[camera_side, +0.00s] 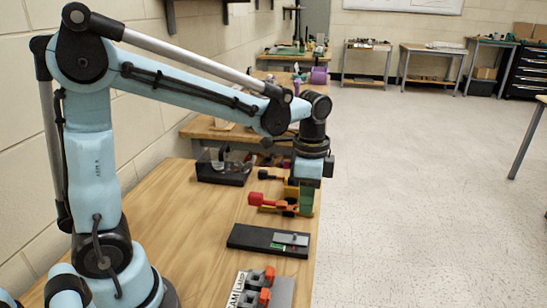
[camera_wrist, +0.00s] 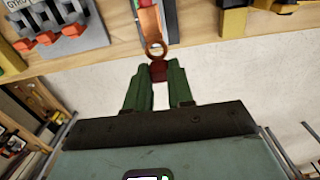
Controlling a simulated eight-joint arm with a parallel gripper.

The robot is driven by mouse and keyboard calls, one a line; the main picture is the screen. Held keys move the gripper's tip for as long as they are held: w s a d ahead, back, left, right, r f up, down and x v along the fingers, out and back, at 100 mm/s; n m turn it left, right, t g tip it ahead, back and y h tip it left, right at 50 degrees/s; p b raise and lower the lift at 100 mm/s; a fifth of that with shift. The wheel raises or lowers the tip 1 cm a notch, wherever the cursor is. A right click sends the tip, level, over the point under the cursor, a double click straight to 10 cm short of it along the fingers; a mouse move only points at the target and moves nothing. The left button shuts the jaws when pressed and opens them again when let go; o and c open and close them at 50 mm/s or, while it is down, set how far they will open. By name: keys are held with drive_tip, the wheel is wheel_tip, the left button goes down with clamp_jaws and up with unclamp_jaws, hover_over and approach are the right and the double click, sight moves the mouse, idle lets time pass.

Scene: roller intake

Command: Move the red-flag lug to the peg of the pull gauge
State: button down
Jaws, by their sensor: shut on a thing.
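My gripper (camera_side: 306,200) has green fingers pointing down at the right edge of the bench in the side view. In the wrist view its fingers (camera_wrist: 158,75) are shut on a small dark red piece, which I take to be the flag of the red-flag lug (camera_wrist: 158,71). A copper ring with a copper strip (camera_wrist: 150,22) shows just beyond the fingertips. I cannot tell whether the ring belongs to the held lug. The held lug is hidden in the side view. I cannot tell which fixture is the pull gauge, and its peg is not clear.
Beside the gripper are a red-ended orange tool (camera_side: 256,199) and a yellow bracket (camera_side: 292,189). A black base with a grey plate (camera_side: 290,238) lies nearer. A grey block with orange clips (camera_wrist: 62,28) is also on the bench. Open floor lies right of the bench.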

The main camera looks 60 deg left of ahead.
hover_over(304, 240)
drive_tip(key=shift+f, duration=3.2)
drive_tip(key=shift+f, duration=1.1)
drive_tip(key=c, duration=0.9)
unclamp_jaws()
drive_tip(key=shift+r, duration=0.15)
wheel_tip(304, 240, up, 12)
drive_tip(key=shift+s+f, duration=0.1)
drive_tip(key=shift+s+n, duration=0.2)
drive_tip(key=shift+n, duration=0.1)
drive_tip(key=s+a+f+n+t, duration=0.1)
drive_tip(key=s+n+t, duration=0.6)
drive_tip(key=n, duration=0.1)
drive_tip(key=shift+s+a+f, duration=0.15)
drive_tip(key=shift+a, duration=0.05)
